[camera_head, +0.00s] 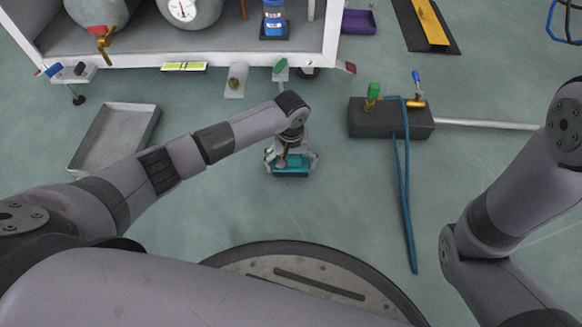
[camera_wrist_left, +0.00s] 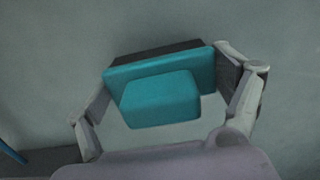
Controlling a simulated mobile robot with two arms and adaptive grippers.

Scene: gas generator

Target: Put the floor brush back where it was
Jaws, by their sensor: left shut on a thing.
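The floor brush (camera_head: 291,173) is a small teal block with a dark edge, in the middle of the head view over the green floor. It fills the middle of the left wrist view (camera_wrist_left: 160,97), with a dark strip along its far side. My left gripper (camera_head: 291,160) is shut on it, one finger on each side. I cannot tell whether the brush touches the floor or hangs just above it. My right arm shows at the right edge of the head view, but its gripper is out of view.
A white-framed rig with tanks (camera_head: 190,12) stands at the back. A grey tray (camera_head: 115,138) lies at left. A dark block with valves (camera_head: 390,122), a blue hose (camera_head: 406,200) and a pipe are at right. A purple tray (camera_head: 358,23) and a black-yellow ramp (camera_head: 427,25) lie behind.

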